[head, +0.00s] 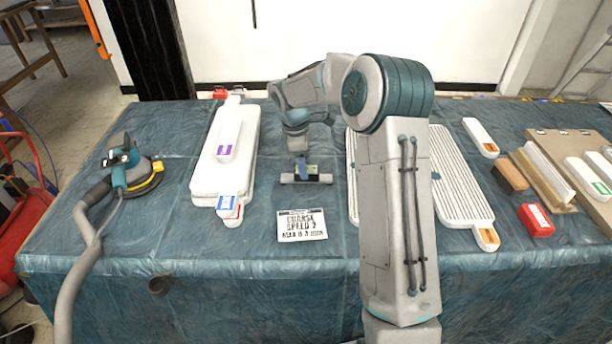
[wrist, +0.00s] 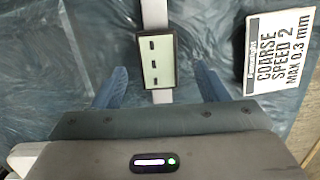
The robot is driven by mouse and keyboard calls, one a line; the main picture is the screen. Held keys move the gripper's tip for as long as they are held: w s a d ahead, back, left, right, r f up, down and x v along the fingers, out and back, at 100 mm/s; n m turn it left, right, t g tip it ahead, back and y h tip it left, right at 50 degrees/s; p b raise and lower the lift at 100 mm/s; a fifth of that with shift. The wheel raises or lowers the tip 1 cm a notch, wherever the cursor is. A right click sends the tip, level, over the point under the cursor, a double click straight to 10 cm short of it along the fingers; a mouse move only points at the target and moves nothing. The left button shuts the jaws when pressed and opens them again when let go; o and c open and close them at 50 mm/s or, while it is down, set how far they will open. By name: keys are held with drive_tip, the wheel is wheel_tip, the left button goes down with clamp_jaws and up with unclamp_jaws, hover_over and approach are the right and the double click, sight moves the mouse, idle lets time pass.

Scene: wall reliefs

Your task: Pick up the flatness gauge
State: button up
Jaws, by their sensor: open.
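The flatness gauge (head: 290,179) is a short grey bar with a dark box in its middle, lying on the blue-green sheeted table. In the wrist view its box shows a pale screen (wrist: 161,62) with dark marks, and the light bar runs past it up and down the picture. My gripper (head: 302,163) points down right over the gauge. In the wrist view its two blue fingers (wrist: 160,83) are apart, one on each side of the gauge, with visible gaps. I cannot tell how far the fingertips are above the table.
A label card (head: 302,225) reading "COARSE SPEED 2" lies in front of the gauge. White panels (head: 205,178) lie to the left, with a sander (head: 128,170) beyond. A ribbed white panel (head: 452,180) lies right, partly behind my arm. A red block (head: 536,221) lies farther right.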

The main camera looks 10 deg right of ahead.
drive_tip(key=f, duration=0.3)
drive_tip(key=d+f, duration=0.1)
drive_tip(key=f, duration=0.1)
drive_tip(key=c, duration=1.2)
drive_tip(key=shift+o, duration=0.2)
drive_tip(key=shift+r, duration=0.2)
